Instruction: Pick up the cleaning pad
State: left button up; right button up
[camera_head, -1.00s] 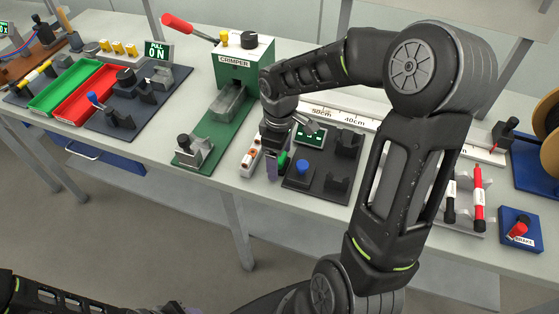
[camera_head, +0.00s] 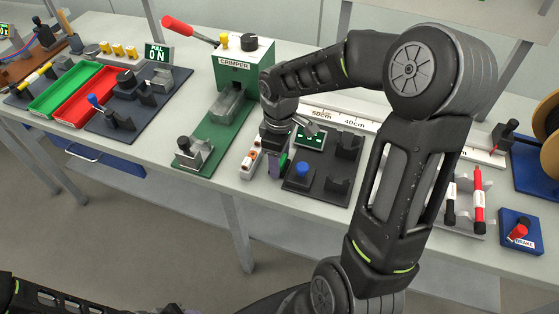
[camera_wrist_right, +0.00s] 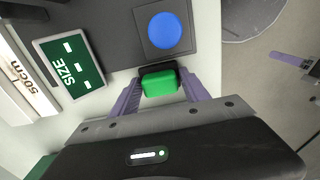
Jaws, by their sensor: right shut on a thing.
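The cleaning pad is a small green block with a black part behind it (camera_wrist_right: 160,83). In the right wrist view it sits between the two purple fingers of my right gripper (camera_wrist_right: 157,94), which is shut on it. In the head view my right gripper (camera_head: 277,165) points down at the bench, between the white strip and the dark board. Only a sliver of the green pad (camera_head: 284,159) shows there; the fingers hide the rest. A purple finger (camera_wrist_right: 290,57) at the right edge of the right wrist view looks like part of my left gripper; its opening is not visible.
The dark board with a blue button (camera_head: 302,169) and black holders lies just right of the gripper. A green size display (camera_head: 309,138) stands behind.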

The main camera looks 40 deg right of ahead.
notch_tip(320, 180, up, 10)
jog(key=shift+r+b, duration=0.1)
jog(key=shift+b, duration=0.3)
pick_arm(q)
jog(key=shift+f, duration=0.35)
